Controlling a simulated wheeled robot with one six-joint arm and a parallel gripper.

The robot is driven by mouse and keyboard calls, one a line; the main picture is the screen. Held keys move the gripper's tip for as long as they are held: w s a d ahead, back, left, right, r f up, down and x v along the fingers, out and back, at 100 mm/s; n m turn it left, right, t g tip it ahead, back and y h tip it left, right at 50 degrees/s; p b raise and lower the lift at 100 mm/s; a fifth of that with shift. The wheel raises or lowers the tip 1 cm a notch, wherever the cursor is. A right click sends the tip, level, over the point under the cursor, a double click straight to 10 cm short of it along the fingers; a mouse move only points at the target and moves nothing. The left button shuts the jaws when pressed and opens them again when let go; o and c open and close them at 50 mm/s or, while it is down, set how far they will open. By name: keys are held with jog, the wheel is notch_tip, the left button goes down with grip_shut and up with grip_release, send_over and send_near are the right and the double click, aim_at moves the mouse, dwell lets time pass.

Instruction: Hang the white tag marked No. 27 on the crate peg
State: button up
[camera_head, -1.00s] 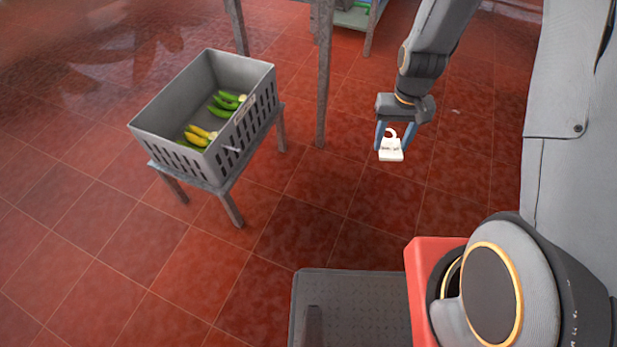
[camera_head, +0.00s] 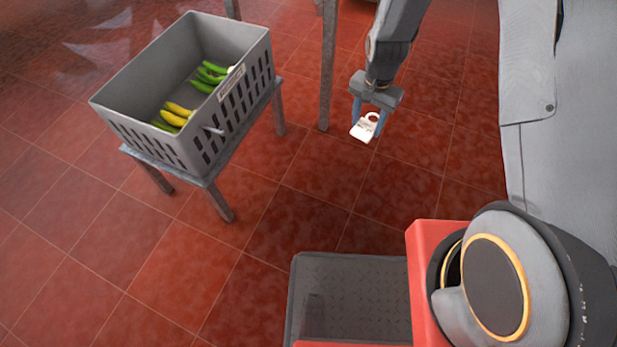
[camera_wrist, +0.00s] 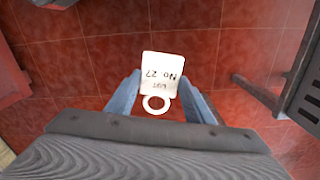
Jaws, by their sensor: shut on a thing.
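The white tag (camera_head: 363,128) has a ring at one end. In the wrist view the tag (camera_wrist: 162,72) shows "No. 27" upside down, with its ring (camera_wrist: 156,104) between the blue fingers. My gripper (camera_head: 367,117) is shut on the tag and holds it in the air, to the right of the crate. The grey crate (camera_head: 197,152) stands on a low stand. A small pale peg (camera_head: 214,131) sticks out from its near slotted side. In the wrist view only part of the crate (camera_wrist: 304,85) shows, at the right edge.
The crate holds green peppers (camera_head: 208,76) and yellow ones (camera_head: 172,116). The crate's stand (camera_head: 212,186) has grey legs. A grey upright post (camera_head: 328,65) stands between the crate and my gripper. Red tiled floor (camera_head: 290,200) is clear in front of the stand.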

aim_at(317, 174)
jog(key=w+a+f+m+b, duration=0.3)
jog(key=f+b, duration=0.5)
jog(key=f, duration=0.3)
jog(key=w+a+f+m+b, duration=0.3)
jog(key=a+f+b, duration=0.3)
jog(key=f, duration=0.6)
jog(key=w+a+f+m+b, duration=0.4)
jog(key=f+b, duration=0.6)
jog(key=f, duration=0.2)
jog(key=shift+a+m, duration=0.3)
jog(key=shift+m, duration=0.1)
jog(key=shift+f, duration=0.1)
notch_tip(317, 174, down, 10)
jog(key=b, duration=0.4)
jog(key=o, duration=1.1)
jog(key=shift+w+b, duration=0.1)
jog(key=shift+b, duration=0.35)
